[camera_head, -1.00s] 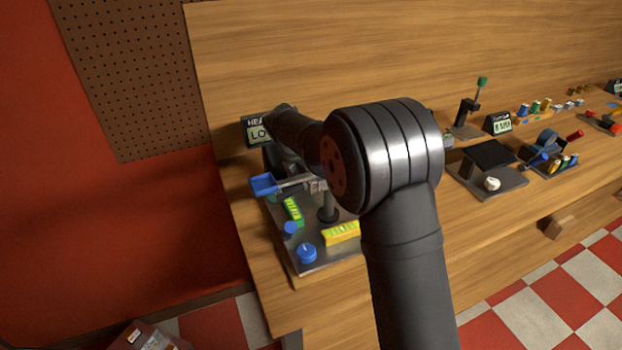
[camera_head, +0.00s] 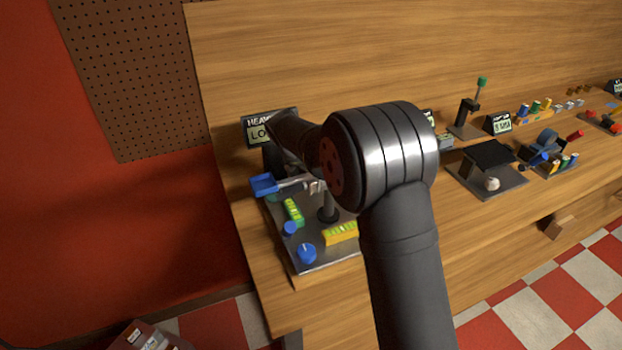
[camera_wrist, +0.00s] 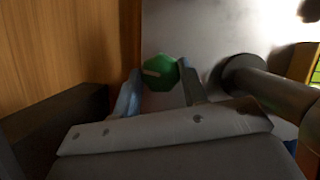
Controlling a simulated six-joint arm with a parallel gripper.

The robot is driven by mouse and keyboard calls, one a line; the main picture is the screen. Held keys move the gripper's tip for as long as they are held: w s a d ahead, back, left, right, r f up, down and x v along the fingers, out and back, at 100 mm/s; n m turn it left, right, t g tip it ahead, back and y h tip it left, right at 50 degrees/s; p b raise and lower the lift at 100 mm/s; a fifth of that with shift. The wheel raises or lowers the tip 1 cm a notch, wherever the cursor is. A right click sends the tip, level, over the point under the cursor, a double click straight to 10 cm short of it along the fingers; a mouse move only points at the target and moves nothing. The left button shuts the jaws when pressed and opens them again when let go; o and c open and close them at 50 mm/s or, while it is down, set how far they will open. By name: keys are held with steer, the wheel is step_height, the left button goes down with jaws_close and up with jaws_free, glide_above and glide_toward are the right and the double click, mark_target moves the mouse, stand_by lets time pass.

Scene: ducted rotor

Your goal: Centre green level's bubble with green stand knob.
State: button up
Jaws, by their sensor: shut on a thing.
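The green knob (camera_wrist: 160,72) has a pale mark on its top and sits between the fingertips of my gripper (camera_wrist: 161,78) in the wrist view. My gripper is shut on it. The green level (camera_head: 293,211) lies on the left side of the dark stand plate (camera_head: 325,261). Its bubble is too small to make out. A yellow level (camera_head: 341,232) lies near the plate's front edge.
Two blue knobs, one at the front (camera_head: 307,253) and one at the left (camera_head: 289,229), stand on the plate. A small display sign (camera_head: 258,132) stands behind. Other bench apparatus (camera_head: 486,168) stands to the right.

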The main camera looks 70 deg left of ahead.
steer(key=m+h, duration=0.1)
steer(key=m, duration=0.3)
steer(key=m+h, duration=0.1)
steer(key=m, duration=0.1)
steer(key=shift+a+m+h, duration=0.25)
steer(key=shift+m+h, duration=0.05)
steer(key=shift+m, duration=0.1)
steer(key=m+h, duration=0.1)
steer(key=m, duration=0.2)
steer(key=m+g+h, duration=0.1)
steer(key=m, duration=0.2)
steer(key=shift+a, duration=0.1)
steer(key=shift+g, duration=0.3)
steer(key=o, duration=1)
steer(key=shift+r, duration=0.15)
steer(key=shift+v, duration=3.6)
